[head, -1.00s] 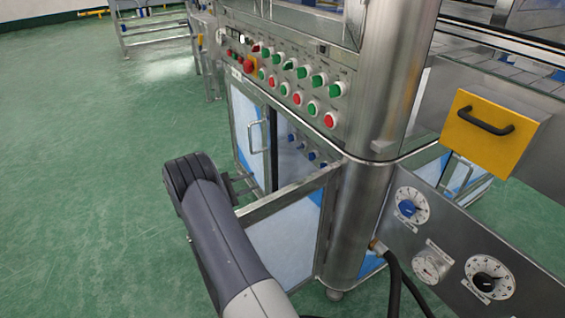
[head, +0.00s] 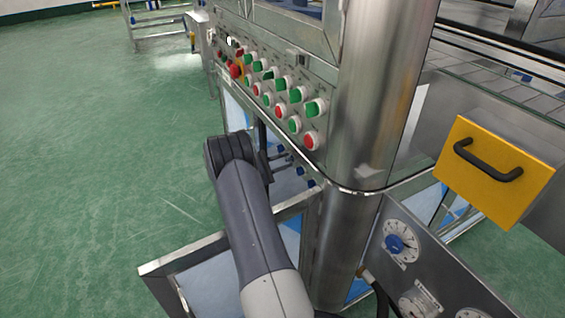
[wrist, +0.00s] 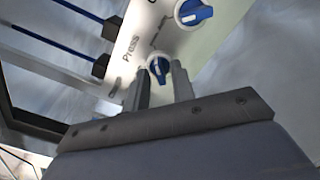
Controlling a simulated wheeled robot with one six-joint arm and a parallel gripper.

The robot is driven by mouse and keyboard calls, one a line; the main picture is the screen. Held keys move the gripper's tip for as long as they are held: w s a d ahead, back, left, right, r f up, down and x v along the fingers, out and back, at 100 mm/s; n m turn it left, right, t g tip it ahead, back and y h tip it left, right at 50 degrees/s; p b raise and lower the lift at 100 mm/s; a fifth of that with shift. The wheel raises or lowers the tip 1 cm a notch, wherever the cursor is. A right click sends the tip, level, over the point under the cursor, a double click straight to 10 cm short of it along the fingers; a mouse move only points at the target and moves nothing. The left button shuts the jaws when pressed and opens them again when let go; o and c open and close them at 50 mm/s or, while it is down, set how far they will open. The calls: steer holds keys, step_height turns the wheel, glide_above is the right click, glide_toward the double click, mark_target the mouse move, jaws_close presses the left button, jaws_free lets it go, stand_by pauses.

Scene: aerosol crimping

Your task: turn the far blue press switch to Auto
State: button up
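In the wrist view a blue switch knob (wrist: 158,68) on a white round base sits on a pale panel marked "Press". A second, larger-looking blue knob (wrist: 194,13) is at the top of the view. My gripper (wrist: 160,82) is open, its two grey fingers on either side of the first knob, with gaps showing; contact cannot be told. In the head view my gripper (head: 281,160) reaches into the cabinet under the button panel. Blue knobs (head: 311,184) show beside it, and my wrist hides part of that row. The knob settings are too unclear to read.
Above the opening is a panel of red and green buttons (head: 312,141). A steel column (head: 345,240) stands right of my arm. An open framed door (head: 215,285) is below my arm. Blue lines with dark fittings (wrist: 108,32) run beside the switches. Green floor is clear at left.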

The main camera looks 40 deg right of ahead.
jaws_close()
steer(key=shift+n, duration=0.4)
steer(key=n+p, duration=0.1)
steer(key=n, duration=0.2)
steer(key=shift+p, duration=0.3)
steer(key=n+p, duration=0.1)
steer(key=n, duration=0.3)
steer(key=shift+n+p, duration=0.3)
steer(key=n+p, duration=0.1)
steer(key=n, duration=0.4)
steer(key=shift+p, duration=0.3)
steer(key=n+p, duration=0.1)
steer(key=n, duration=0.3)
steer(key=shift+f+n, duration=0.1)
steer(key=shift+n, duration=0.4)
steer(key=shift+o, duration=0.8)
jaws_free()
